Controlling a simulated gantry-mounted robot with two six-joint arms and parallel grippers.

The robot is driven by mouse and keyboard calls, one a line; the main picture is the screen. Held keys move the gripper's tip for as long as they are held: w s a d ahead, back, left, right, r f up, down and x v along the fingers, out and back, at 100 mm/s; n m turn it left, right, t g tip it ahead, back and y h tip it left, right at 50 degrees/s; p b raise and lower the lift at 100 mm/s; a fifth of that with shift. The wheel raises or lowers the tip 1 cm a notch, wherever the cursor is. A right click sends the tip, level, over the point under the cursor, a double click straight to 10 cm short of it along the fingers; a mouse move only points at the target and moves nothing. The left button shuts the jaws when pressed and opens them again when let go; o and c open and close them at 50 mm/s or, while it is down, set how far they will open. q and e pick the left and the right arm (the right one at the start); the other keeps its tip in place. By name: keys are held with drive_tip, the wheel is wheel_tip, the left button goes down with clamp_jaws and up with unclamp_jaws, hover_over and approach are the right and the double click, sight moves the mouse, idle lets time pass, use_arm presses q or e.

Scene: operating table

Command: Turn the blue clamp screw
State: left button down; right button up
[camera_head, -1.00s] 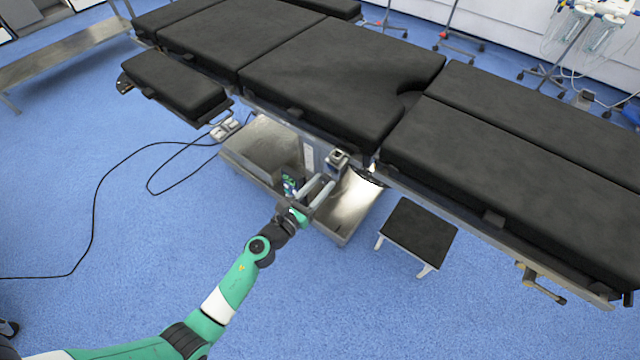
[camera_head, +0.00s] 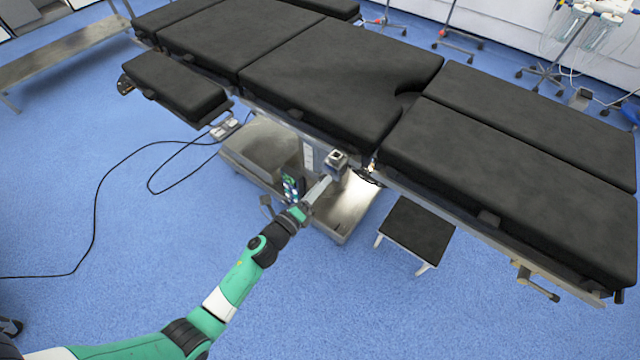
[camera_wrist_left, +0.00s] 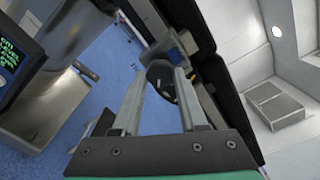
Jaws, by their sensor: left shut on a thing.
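The clamp (camera_head: 336,160) is a small metal block on the side rail of the operating table, below the black padding. Its screw (camera_wrist_left: 161,78) shows in the left wrist view as a dark rounded knob between the fingertips; its blue colour is hard to make out. My left gripper (camera_head: 328,179) reaches up to the clamp from the front and is shut on the screw. It also shows in the left wrist view (camera_wrist_left: 162,74), one finger on each side of the knob. The fingers partly hide the screw in the head view. My right gripper is not in view.
The table's metal base (camera_head: 258,143) stands behind my left arm. A small display (camera_wrist_left: 14,62) is at the left of the wrist view. A black step stool (camera_head: 416,230) stands to the right. A black cable (camera_head: 93,215) lies on the open blue floor.

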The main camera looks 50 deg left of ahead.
use_arm(q)
drive_tip(key=shift+a+r+n+p, duration=0.15)
drive_tip(key=shift+n+p, duration=1.6)
drive_tip(key=shift+n, duration=4.85)
drive_tip(key=shift+r+n+p, duration=0.1)
drive_tip(key=shift+n+p, duration=1.6)
drive_tip(key=shift+n, duration=4.9)
drive_tip(key=shift+c, duration=2.2)
unclamp_jaws()
